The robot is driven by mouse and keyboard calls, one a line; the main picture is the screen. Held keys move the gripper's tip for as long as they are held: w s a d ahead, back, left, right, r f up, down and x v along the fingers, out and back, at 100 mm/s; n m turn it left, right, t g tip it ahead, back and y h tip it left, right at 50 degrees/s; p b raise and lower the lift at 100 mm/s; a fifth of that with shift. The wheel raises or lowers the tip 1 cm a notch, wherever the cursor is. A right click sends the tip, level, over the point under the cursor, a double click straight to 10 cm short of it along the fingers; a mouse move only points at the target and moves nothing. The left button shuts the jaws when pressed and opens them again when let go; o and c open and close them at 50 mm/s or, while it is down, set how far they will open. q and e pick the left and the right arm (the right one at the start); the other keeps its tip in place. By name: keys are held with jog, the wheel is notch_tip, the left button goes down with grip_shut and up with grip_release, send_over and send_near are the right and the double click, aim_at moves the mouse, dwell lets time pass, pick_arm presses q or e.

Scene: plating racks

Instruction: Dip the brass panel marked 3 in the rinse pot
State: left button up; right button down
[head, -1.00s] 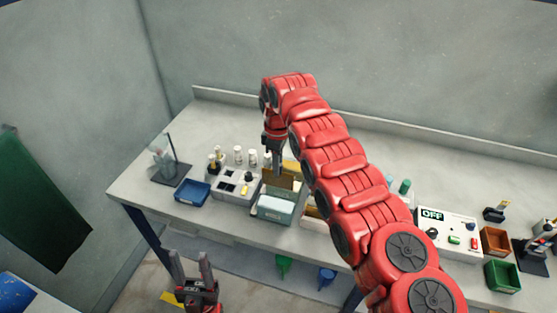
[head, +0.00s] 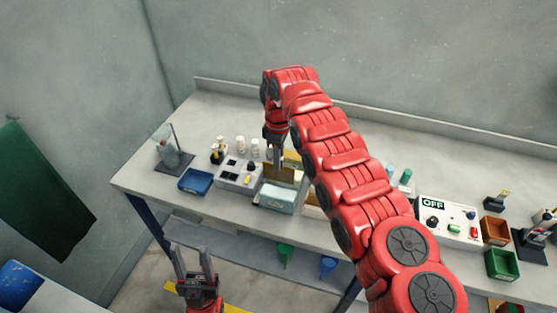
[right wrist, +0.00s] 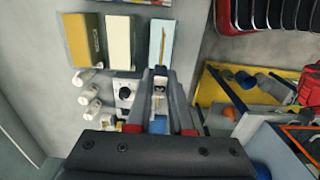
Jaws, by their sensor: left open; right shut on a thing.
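My right gripper (head: 277,161) is shut on a brass panel (head: 280,172), at the front of the bench. The panel hangs upright just above or at the mouth of a box-shaped pot with pale blue contents (head: 278,197). In the right wrist view the panel (right wrist: 162,45) shows edge-on as a thin brass line over the pale blue pot (right wrist: 155,56), beyond my fingertips (right wrist: 160,76). I cannot tell whether its lower edge is in the liquid. No number is legible on it. My left gripper (head: 192,254) is open and empty, low in front of the bench.
A cream pot (right wrist: 118,40) and a yellow-brown pot (right wrist: 82,40) stand beside the blue one. A grey block (head: 238,176), blue tray (head: 195,180), several white bottles and a beaker (head: 163,140) are left. A control box reading OFF (head: 448,221) stands right.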

aim_at(278, 173)
jog(key=shift+s+f+b, duration=0.15)
jog(key=shift+f+b, duration=0.35)
jog(key=shift+f, duration=0.4)
jog(key=shift+f+b, duration=0.4)
jog(key=shift+f, duration=0.3)
jog(key=shift+f+b, duration=2.75)
jog(key=shift+f, duration=1.5)
jog(key=shift+r, duration=0.2)
jog(key=shift+r+p, duration=0.45)
jog(key=shift+r, duration=2.25)
jog(key=shift+r+p, duration=0.4)
jog(key=shift+r, duration=0.95)
